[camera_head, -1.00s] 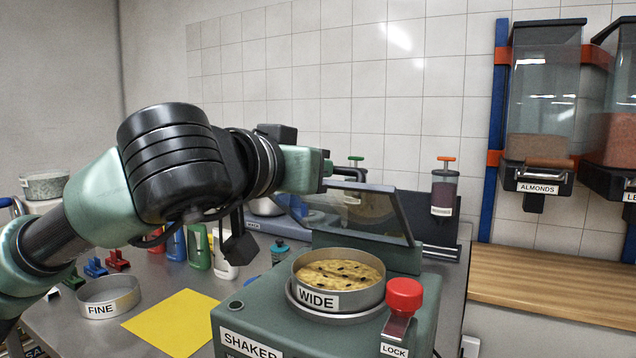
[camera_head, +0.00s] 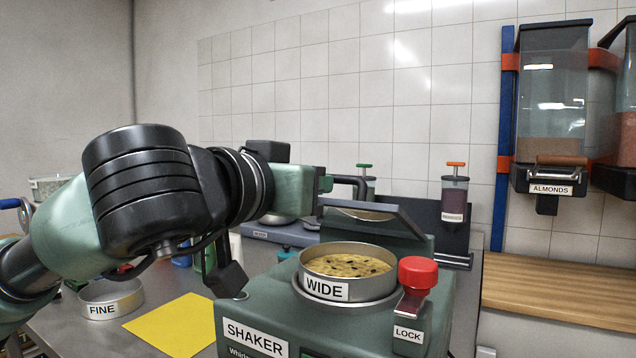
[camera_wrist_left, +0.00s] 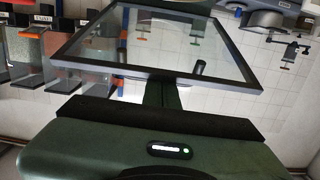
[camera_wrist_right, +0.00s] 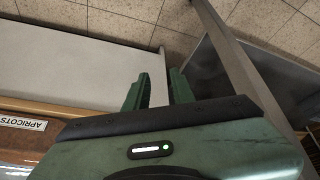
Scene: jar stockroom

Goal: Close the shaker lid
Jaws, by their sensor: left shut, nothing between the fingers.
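The green shaker (camera_head: 262,308) stands on the bench with its framed glass lid (camera_head: 400,218) partly raised, tilted over the back of the round sieve. The sieve (camera_head: 326,290), labelled WIDE, sits in the shaker holding yellow material with dark bits. A red-knobbed LOCK lever (camera_head: 418,272) is at the shaker's front right. My left gripper (camera_head: 325,183) is shut and empty, at the lid's upper left edge; whether it touches is unclear. The lid (camera_wrist_left: 163,73) also shows beyond the left fingers in the left wrist view. My right gripper (camera_wrist_right: 158,88) is open and empty, outside the head view.
A FINE sieve (camera_head: 110,300) and a yellow sheet (camera_head: 172,325) lie left of the shaker. A scale (camera_head: 275,237) and plunger-topped dispensers (camera_head: 454,200) stand behind. A wooden counter (camera_head: 550,288) lies right, below the ALMONDS bin (camera_head: 552,140). The right gripper is near a pale surface (camera_wrist_right: 80,65).

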